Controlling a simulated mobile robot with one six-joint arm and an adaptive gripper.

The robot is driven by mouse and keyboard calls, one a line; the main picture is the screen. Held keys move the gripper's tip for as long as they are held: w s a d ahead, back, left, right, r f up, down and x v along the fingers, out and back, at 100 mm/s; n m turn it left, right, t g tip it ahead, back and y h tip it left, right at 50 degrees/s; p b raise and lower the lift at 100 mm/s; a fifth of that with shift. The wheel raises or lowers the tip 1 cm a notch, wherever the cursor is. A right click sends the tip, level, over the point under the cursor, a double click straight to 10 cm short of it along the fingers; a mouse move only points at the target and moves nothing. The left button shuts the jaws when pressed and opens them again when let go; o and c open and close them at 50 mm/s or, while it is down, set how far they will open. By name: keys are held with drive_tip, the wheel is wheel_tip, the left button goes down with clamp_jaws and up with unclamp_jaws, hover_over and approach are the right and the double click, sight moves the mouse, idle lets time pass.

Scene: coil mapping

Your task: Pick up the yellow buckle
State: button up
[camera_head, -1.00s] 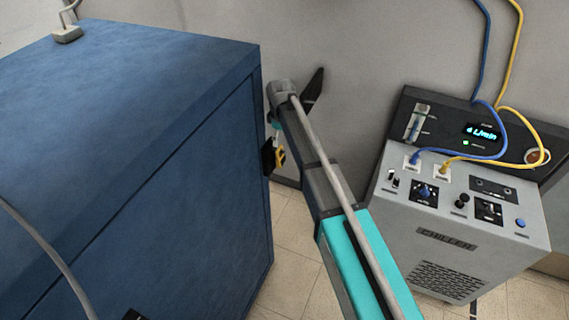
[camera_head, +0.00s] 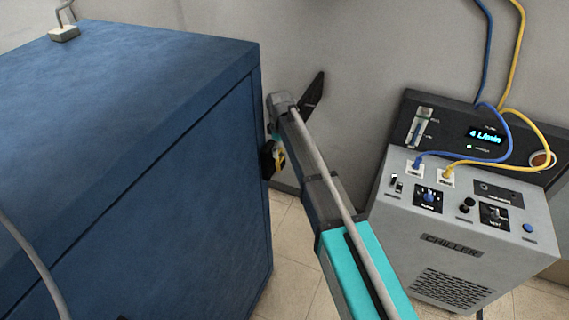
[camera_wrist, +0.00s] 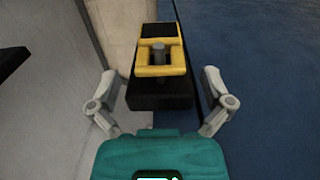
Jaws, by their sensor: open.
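The yellow buckle (camera_wrist: 161,58) shows in the wrist view at upper middle, a yellow frame around a grey post on a black mount beside the blue cabinet. In the head view the buckle (camera_head: 280,160) is a small yellow patch at the cabinet's right side, partly hidden by my arm. My gripper (camera_wrist: 161,93) is open in the wrist view, its two grey fingers apart at the left and right of the black mount, nearer the camera than the buckle. Nothing is between the fingers except the mount seen beyond them. In the head view the fingers cannot be made out.
The blue cabinet (camera_head: 150,130) stands close to the right of the buckle in the wrist view. A grey chiller (camera_head: 450,235) with blue and yellow cables stands at right in the head view. A grey wall (camera_head: 345,60) is behind. Tiled floor shows between cabinet and chiller.

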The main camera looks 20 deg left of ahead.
sight(280, 154)
drive_tip(key=shift+f, duration=0.1)
drive_tip(key=shift+f+b, duration=2.55)
drive_tip(key=shift+b, duration=0.05)
drive_tip(key=c, duration=1)
